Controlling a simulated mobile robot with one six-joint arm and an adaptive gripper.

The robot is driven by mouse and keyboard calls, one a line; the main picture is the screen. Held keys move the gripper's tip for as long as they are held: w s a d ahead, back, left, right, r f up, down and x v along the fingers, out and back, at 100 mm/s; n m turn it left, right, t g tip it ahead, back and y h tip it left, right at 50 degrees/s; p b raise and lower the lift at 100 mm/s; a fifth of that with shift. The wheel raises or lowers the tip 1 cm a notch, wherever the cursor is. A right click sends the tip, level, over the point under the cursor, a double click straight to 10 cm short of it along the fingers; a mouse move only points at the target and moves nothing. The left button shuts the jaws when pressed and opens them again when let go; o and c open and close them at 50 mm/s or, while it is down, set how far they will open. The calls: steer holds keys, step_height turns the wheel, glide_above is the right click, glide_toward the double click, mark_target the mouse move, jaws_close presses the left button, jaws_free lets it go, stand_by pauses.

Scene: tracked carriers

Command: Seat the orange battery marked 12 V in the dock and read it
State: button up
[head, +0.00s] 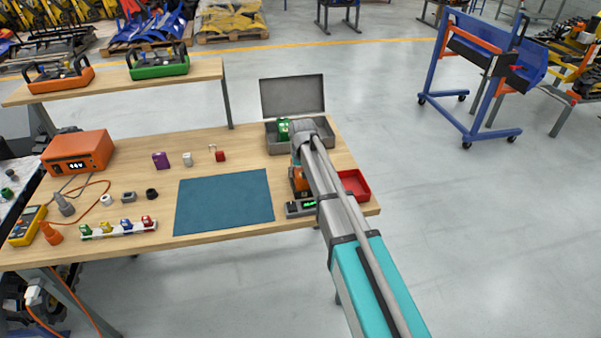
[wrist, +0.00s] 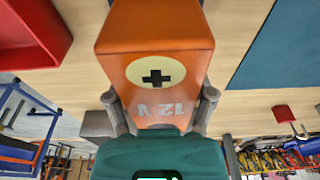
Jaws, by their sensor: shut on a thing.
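The orange battery (wrist: 190,60) fills the middle of the wrist view, with an upside-down "12 V" and a plus sign in a cream disc on its face. My gripper (wrist: 160,95) is shut on it, one grey finger on each side. In the head view the battery (head: 301,180) shows partly behind my arm, just beyond the lit green display of the grey dock (head: 300,208). My arm hides much of both. I cannot tell whether the battery stands fully in the dock or just above it.
A red tray (head: 354,186) lies close right of the dock and a teal mat (head: 224,201) to its left. An open grey case (head: 293,96) with a green block (head: 283,130) stands behind. Small blocks and an orange meter box (head: 78,152) are farther left.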

steer(key=shift+f, duration=0.15)
steer(key=o, duration=1.3)
steer(key=shift+c, duration=0.2)
steer(key=r+p, duration=0.4)
steer(key=s+r+p, duration=0.1)
steer(key=r+p, duration=0.7)
steer(key=shift+s+d+r, duration=0.1)
steer(key=shift+s+d, duration=0.15)
steer(key=shift+s, duration=0.15)
steer(key=s+d+m+g, duration=0.1)
steer(key=s+d+m, duration=0.2)
steer(key=s+d, duration=1.9)
steer(key=shift+s+d+g, duration=0.35)
steer(key=shift+s+g, duration=0.05)
steer(key=shift+s, duration=0.7)
